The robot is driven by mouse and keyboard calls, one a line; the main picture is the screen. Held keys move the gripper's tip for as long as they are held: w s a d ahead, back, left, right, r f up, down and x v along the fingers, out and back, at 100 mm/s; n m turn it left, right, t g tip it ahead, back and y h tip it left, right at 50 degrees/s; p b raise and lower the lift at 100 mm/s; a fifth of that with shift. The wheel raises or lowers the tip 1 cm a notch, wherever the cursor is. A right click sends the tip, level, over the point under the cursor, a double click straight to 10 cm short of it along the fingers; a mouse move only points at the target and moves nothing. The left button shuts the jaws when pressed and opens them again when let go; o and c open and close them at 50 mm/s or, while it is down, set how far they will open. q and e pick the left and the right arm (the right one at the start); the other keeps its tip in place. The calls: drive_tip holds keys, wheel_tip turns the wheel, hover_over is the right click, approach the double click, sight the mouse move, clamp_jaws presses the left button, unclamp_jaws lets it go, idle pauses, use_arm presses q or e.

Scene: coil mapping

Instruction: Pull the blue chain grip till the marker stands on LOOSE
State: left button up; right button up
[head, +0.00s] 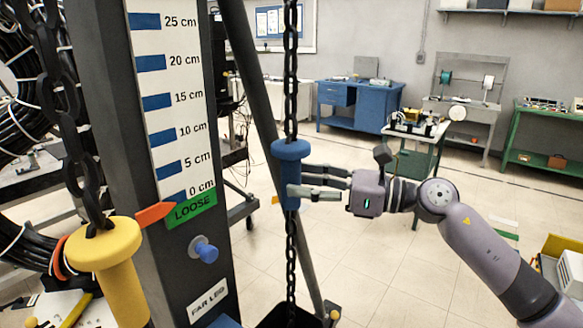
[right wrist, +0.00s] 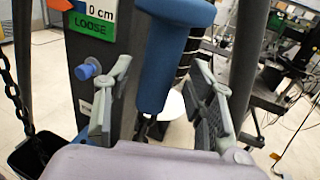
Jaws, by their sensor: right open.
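The blue chain grip (head: 291,158) hangs upright on a black chain (head: 290,60). My right gripper (head: 310,182) is open, with its fingers at the grip's lower part in the head view. In the right wrist view the blue grip (right wrist: 162,65) stands between the two spread fingers (right wrist: 160,105); contact cannot be told. The orange arrow marker (head: 154,214) points right at the top part of the green LOOSE label (head: 190,210), just below the 0 cm mark. The LOOSE label also shows in the right wrist view (right wrist: 92,28). My left gripper is not in view.
A yellow grip (head: 108,250) hangs on another chain at the left. The dark post (head: 105,130) carries the scale, a blue knob (head: 207,252) and a FAR LEG plate (head: 208,300). A slanted dark leg (head: 255,110) stands behind the blue grip. Open floor lies at the right.

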sight(291, 181)
drive_tip(key=shift+p+x, duration=0.4)
drive_tip(key=shift+x, duration=1.15)
clamp_jaws()
